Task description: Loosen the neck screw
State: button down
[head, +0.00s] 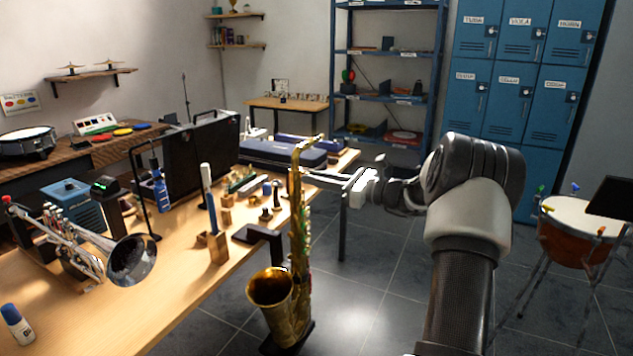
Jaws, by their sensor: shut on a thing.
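A brass saxophone (299,225) stands upright on a dark stand at the table's right edge, its bell (271,287) low and facing up. Its curved neck (303,146) rises at the top. My gripper (308,176) reaches in from the right, with its thin fingers level at the upper end of the body, just below the neck. The fingers are shut at the place of the neck screw. The screw itself is too small and too covered by the fingertips to make out.
The wooden table (190,275) holds a trumpet (85,245), a bottle (17,325), a wooden block with a blue tool (212,215), a black case (200,160) and small parts. A timpani drum (572,225) stands at right. The floor behind the saxophone is clear.

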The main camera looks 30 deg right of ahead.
jog(key=shift+f+n+b, duration=0.1)
jog(key=shift+n+b, duration=1.9)
jog(key=shift+n, duration=8.2)
jog(key=c, duration=1.7)
grip_release()
jog(key=shift+o, duration=0.2)
jog(key=p+v, duration=0.2)
jog(key=v, duration=1.5)
jog(key=shift+s+p, duration=0.25)
jog(key=shift+p, duration=0.15)
